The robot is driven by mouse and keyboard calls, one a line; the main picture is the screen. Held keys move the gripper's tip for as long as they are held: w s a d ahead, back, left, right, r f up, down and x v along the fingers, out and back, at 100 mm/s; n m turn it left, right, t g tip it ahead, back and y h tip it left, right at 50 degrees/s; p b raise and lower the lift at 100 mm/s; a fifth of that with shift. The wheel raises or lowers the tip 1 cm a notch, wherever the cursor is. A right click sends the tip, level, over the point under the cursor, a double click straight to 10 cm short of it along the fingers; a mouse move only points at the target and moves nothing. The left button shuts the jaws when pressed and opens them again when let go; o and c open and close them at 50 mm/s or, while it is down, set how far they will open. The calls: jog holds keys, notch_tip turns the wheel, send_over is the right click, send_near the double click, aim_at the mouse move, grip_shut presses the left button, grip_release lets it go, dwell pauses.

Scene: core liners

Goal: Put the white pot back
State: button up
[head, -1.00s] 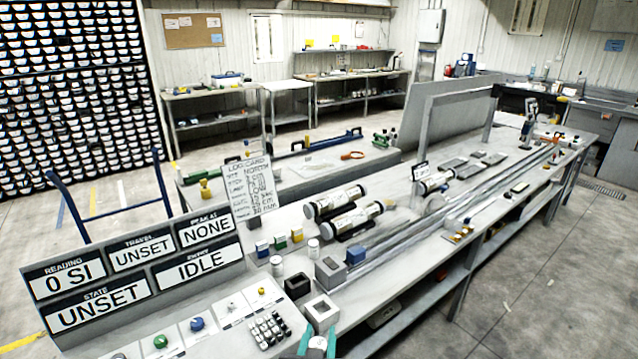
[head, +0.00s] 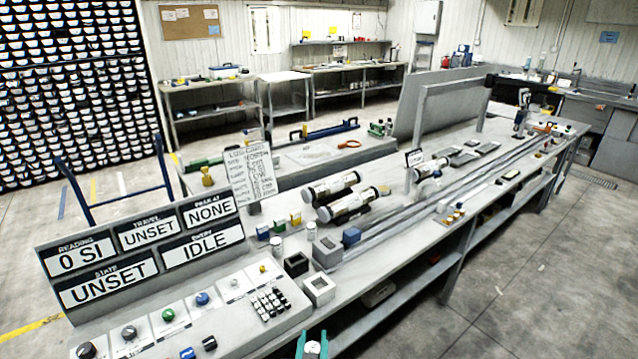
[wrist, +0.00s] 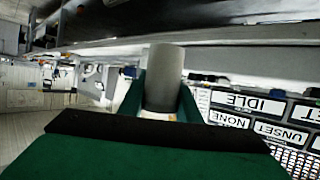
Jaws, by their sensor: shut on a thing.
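My gripper (head: 312,342) shows at the bottom of the head view, its teal fingers shut on a small white pot (head: 313,349). Two other small white pots stand upright on the bench, a left one (head: 276,247) and a right one (head: 311,231), near the coloured blocks.
A pale open-topped square box (head: 318,289) stands at the bench edge, with a dark box (head: 296,264) and a grey box (head: 327,253) behind it. A console with knobs and a keypad (head: 270,304) is to the left. The floor at right (head: 520,290) is clear.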

jog(key=s+f, duration=0.3)
jog(key=f, duration=1)
jog(key=s+d+f, duration=0.1)
jog(key=s+f, duration=0.3)
jog(key=f, duration=0.9)
jog(key=shift+s+y, duration=0.2)
jog(key=shift+y, duration=0.2)
jog(key=shift+f, duration=0.1)
